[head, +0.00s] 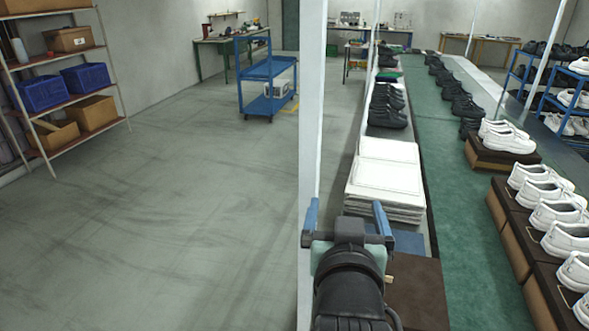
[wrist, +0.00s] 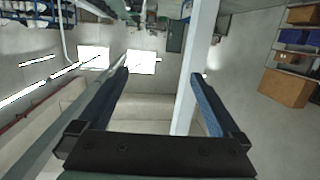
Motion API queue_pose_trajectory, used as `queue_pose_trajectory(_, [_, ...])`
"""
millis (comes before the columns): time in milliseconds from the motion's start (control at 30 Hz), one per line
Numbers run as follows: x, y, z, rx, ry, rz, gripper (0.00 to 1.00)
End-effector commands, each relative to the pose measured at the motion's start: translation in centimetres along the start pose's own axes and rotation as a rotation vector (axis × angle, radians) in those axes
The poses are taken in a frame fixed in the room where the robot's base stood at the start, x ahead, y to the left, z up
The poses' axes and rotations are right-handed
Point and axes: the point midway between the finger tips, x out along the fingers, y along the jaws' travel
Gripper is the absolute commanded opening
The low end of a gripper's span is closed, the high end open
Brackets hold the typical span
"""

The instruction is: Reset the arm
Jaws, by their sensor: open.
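My gripper (head: 347,218) is in the lower middle of the head view, at the end of my dark arm. Its two blue fingers stand wide apart with nothing between them. In the wrist view my gripper (wrist: 160,80) also shows open and empty. That view looks out over the room, which appears upside down, with ceiling lights and a white post beyond the fingers. In the head view the gripper is in front of a stack of white sheets or boxes and beside the white post.
A white post (head: 312,120) rises just left of my gripper. The white stack (head: 385,178) and a green line with white shoes (head: 508,136) on brown boxes lie right. A blue cart (head: 268,72) and a shelf (head: 60,62) stand farther back. The floor at left is clear.

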Motion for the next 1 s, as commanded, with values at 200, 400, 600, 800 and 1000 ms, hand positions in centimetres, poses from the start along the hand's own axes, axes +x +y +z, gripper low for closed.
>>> queue_pose_trajectory(200, [-6.7, -2.9, -15.7, 0.013, 0.464, -0.058, 1.00])
queue_pose_trajectory(400, [-15.2, -4.2, -25.0, 0.043, 0.810, -0.101, 1.00])
queue_pose_trajectory(600, [-20.0, -4.5, -28.4, 0.063, 0.975, -0.121, 1.00])
queue_pose_trajectory(800, [-20.4, -4.5, -28.6, 0.065, 0.988, -0.123, 1.00])
queue_pose_trajectory(1000, [-20.4, -4.5, -28.6, 0.065, 0.988, -0.123, 1.00])
